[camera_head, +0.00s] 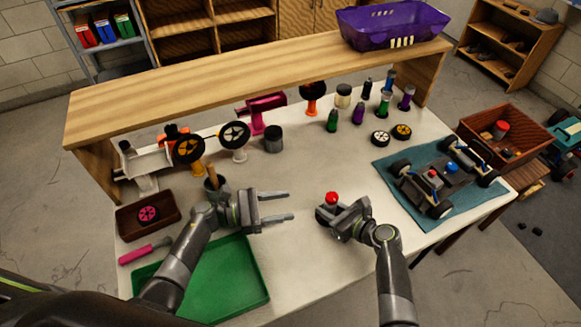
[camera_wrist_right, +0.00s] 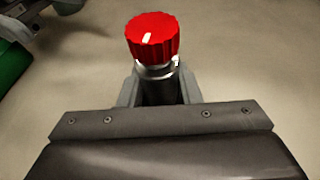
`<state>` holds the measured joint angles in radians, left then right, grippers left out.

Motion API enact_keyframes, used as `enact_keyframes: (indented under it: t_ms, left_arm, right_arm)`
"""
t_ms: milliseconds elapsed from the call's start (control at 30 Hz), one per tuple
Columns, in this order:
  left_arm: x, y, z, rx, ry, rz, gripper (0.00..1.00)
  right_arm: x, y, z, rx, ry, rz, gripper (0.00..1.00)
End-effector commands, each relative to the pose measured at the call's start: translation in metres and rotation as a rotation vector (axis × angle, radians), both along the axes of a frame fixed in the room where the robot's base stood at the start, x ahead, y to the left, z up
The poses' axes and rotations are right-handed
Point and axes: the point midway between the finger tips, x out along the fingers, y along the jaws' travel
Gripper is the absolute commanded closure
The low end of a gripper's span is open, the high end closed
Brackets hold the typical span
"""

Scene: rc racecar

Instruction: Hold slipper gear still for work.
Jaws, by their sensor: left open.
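A red ribbed knob (camera_head: 332,198) with a white mark tops a small part at my right gripper (camera_head: 333,217). I cannot tell whether this is the slipper gear. In the right wrist view the knob (camera_wrist_right: 152,38) stands on a pale metal collar and a dark body between the two grey fingers (camera_wrist_right: 158,88). The fingers look closed around that body; its lower end is hidden. My left gripper (camera_head: 288,206) is open and empty over the white table, its two fingers pointing right toward the red-topped part, with a gap between.
A green tray (camera_head: 235,285) lies at the front left, near a brown tray (camera_head: 125,228) with a pink wheel. A car chassis (camera_head: 450,175) sits on a teal mat (camera_head: 482,206) at right. Bottles and wheels stand behind. A wooden shelf (camera_head: 250,75) spans the table's back. The table's middle is clear.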

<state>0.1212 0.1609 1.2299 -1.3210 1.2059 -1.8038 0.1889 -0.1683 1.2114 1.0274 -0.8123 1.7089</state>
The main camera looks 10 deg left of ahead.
Motion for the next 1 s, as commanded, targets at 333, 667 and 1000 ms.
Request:
enact_keyframes:
  t_ms: [333,667,1000]
  left_arm:
    - [0.000,0.000,0.000,0.000,0.000,0.000,0.48]
    - [0.000,0.000,0.000,0.000,0.000,0.000,0.48]
    - [0.000,0.000,0.000,0.000,0.000,0.000,0.48]
  right_arm:
    - [0.000,0.000,0.000,0.000,0.000,0.000,0.45]
    - [-0.008,-0.012,0.005,0.000,-0.001,-0.002,0.45]
    - [-0.041,-0.055,0.026,-0.003,-0.001,-0.002,0.45]
